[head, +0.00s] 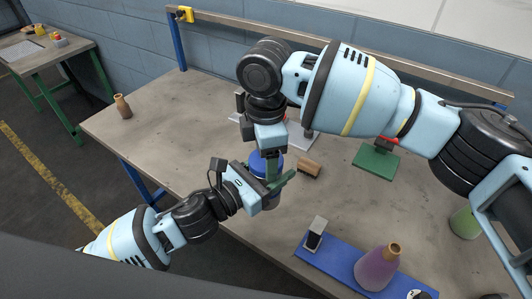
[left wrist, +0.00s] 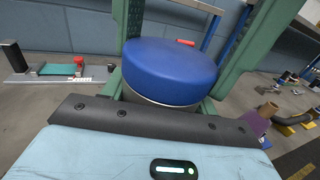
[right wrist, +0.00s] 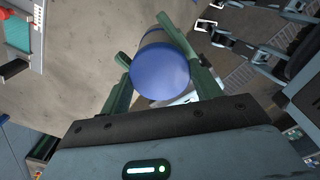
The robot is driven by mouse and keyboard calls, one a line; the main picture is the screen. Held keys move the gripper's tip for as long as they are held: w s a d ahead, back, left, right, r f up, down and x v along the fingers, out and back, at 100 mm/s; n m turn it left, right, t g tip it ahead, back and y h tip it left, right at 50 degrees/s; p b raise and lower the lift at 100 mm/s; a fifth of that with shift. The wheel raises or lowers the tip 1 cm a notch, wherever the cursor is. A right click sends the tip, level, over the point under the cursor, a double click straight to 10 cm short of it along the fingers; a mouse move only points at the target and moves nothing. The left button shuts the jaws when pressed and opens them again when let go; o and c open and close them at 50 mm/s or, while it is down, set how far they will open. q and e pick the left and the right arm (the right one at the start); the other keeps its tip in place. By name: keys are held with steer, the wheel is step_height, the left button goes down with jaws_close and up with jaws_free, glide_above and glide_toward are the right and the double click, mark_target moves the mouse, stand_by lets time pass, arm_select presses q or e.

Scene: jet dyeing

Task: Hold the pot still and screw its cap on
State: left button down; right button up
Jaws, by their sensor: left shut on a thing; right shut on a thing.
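My left gripper (head: 278,184) is shut on the pot from the side. My right gripper (head: 268,168) reaches down from above, its green fingers on either side of the cap, shut on it. I cannot tell how the threads sit.
A green plate (head: 375,162) is farther right. A blue mat (head: 340,262) with a purple flask (head: 377,268) and a grey block (head: 315,234) is at the front right. A brown bottle (head: 123,107) stands far left; table is clear between.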

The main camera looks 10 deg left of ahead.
steer(key=shift+m, duration=1.4)
steer(key=o, duration=1.1)
steer(key=shift+r, duration=2.3)
steer(key=shift+c, duration=0.5)
